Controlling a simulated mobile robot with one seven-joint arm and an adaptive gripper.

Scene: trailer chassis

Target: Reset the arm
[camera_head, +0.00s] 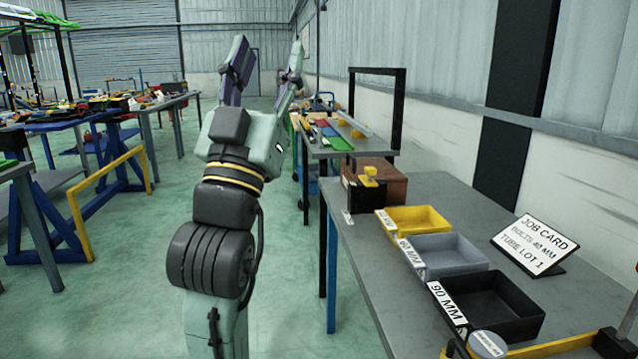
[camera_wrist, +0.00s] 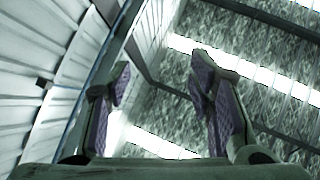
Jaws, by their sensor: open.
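My arm stands raised at the centre left of the head view, over the floor to the left of the grey table. My gripper (camera_head: 265,72) is at its top, with the fingers pointing up. The two fingers are spread wide with nothing between them. In the wrist view my gripper (camera_wrist: 158,105) also shows open and empty, with purple pads on both fingers. Behind the fingers are only the wall and the roof with its bright strips.
The grey table (camera_head: 390,285) at right holds a yellow bin (camera_head: 428,220), a grey bin (camera_head: 455,266), a black bin (camera_head: 510,318) and a job card (camera_head: 533,245). A further bench (camera_head: 318,150) stands behind. A yellow-railed blue stand (camera_head: 75,225) is at left. Green floor lies between.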

